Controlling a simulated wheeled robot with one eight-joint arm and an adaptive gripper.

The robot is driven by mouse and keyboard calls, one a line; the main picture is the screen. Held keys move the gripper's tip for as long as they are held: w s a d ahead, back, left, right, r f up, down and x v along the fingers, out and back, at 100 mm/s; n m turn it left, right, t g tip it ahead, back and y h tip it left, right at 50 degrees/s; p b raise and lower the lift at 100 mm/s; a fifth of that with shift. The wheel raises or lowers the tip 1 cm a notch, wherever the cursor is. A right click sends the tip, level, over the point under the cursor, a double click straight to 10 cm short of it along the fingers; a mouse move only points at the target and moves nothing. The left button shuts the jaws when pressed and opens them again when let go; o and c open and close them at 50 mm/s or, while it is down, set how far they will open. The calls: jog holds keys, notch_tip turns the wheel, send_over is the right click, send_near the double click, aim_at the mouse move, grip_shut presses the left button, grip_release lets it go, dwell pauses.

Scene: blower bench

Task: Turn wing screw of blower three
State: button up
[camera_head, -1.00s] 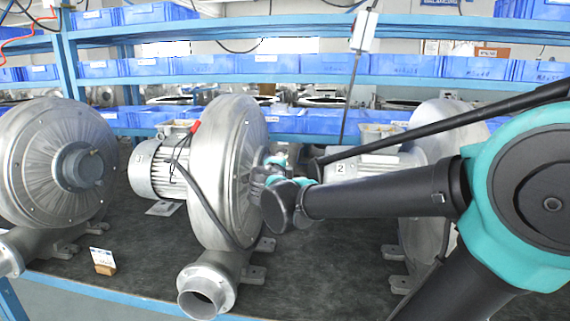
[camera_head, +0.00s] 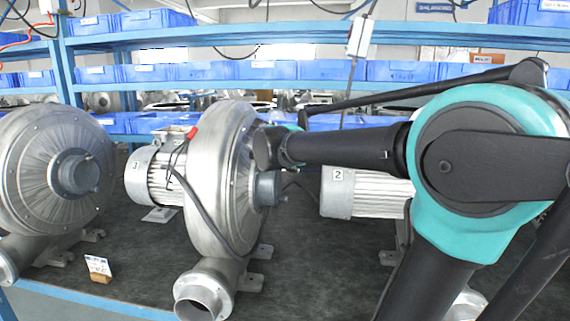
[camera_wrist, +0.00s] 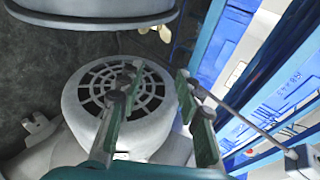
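Blower three (camera_head: 215,170) stands mid-bench in the head view, its motor tagged 3 and its grey inlet tube (camera_head: 268,188) facing right. In the wrist view a small brass-coloured winged piece (camera_wrist: 155,25), apparently the wing screw, shows beside a grey round rim (camera_wrist: 90,18) at the top. That rim looks like the inlet tube, though I cannot be sure. My gripper (camera_wrist: 158,72) is open and empty, its two fingers apart, with the winged piece beyond the fingertips. In the head view my gripper is hidden behind my arm and blower three.
A motor's round fan grille (camera_wrist: 112,88) lies close below the left finger in the wrist view. Blower two's motor (camera_head: 365,192) stands right of blower three, partly behind my arm. Another blower (camera_head: 50,165) is at left. A small card (camera_head: 98,268) stands at the bench front.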

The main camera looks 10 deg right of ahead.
jog(key=w+d+r+g+y, duration=0.4)
jog(key=d+g, duration=0.1)
jog(key=g, duration=0.2)
notch_tip(320, 180, up, 10)
jog(key=r+n+g+y, duration=0.1)
jog(key=n+g+y, duration=0.15)
jog(key=y, duration=0.55)
jog(key=x, duration=1.7)
jog(key=shift+s+f+m+g, duration=0.35)
jog(key=shift+s+f, duration=0.1)
jog(key=shift+s, duration=0.15)
jog(key=shift+d, duration=0.1)
grip_shut()
